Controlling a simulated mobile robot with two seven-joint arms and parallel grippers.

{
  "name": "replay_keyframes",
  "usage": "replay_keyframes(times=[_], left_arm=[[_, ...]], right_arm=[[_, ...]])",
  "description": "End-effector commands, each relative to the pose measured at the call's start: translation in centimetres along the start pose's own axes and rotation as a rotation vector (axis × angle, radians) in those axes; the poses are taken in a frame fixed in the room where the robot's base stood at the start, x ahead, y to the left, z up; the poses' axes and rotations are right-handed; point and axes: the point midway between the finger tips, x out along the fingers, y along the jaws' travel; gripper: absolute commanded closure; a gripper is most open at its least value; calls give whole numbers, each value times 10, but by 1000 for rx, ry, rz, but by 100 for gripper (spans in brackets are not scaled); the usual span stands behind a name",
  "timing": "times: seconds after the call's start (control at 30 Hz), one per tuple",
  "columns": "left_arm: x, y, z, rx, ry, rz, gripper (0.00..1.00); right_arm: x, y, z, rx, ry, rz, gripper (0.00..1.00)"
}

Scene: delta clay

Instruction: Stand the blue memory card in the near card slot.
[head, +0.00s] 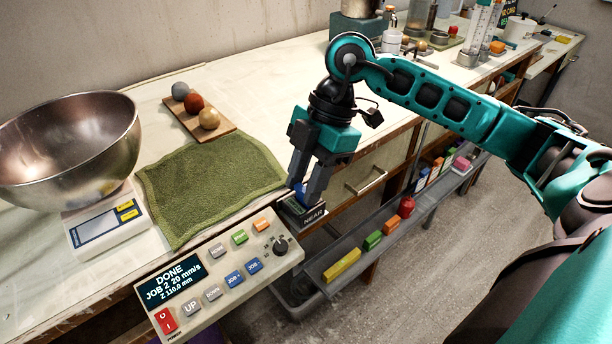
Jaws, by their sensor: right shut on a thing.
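My right gripper (306,190) points down at the front edge of the bench and is shut on the blue memory card (300,190). Only a small blue part of the card shows between the fingers. The near card slot (313,218), a dark block with a light label reading NEAR, is directly under the fingertips. The card's lower end is at the top of the block. I cannot tell whether it is inside the slot or just above it. My left gripper is not in view.
A control panel (215,277) with buttons and a display stands in front left of the slot. A green towel (210,185) lies behind it. A metal bowl (70,145) sits on a scale (108,228) at left. A low rail (375,255) with coloured blocks runs along the bench front.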

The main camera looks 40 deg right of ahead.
Motion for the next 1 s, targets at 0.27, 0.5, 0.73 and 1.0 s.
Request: replay_keyframes(times=[0.27, 0.5, 0.73, 1.0], left_arm=[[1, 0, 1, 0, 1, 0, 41], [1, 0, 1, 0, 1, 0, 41], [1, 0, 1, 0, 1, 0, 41], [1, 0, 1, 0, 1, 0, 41]], right_arm=[[2, 0, 1, 0, 0, 0, 93], [2, 0, 1, 0, 0, 0, 49], [2, 0, 1, 0, 0, 0, 35], [2, 0, 1, 0, 0, 0, 18]])
